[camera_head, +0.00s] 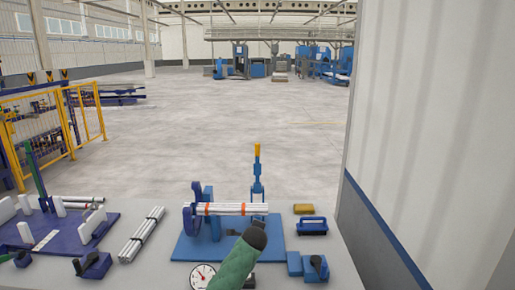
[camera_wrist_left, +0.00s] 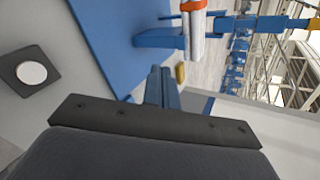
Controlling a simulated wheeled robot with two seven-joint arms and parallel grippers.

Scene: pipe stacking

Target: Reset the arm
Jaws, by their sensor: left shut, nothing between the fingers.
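My left gripper (camera_wrist_left: 163,72) shows in the left wrist view with its two dark blue fingers together and nothing between them. I cannot make it out in the head view. A bundle of white pipes with orange bands (camera_head: 232,209) lies across blue supports on a blue base plate (camera_head: 185,247) in the head view. In the wrist view the end of the bundle (camera_wrist_left: 195,42) and the blue plate (camera_wrist_left: 100,25) lie beyond my fingers, apart from them. My right gripper is in neither view.
Another banded pipe bundle (camera_head: 142,235) lies left of the plate, beside a purple rack (camera_head: 70,240). A green cylinder with a dark tip (camera_head: 236,266) and a dial gauge (camera_head: 202,276) are at the front. A yellow block (camera_head: 303,209) and blue parts (camera_head: 313,226) stand right.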

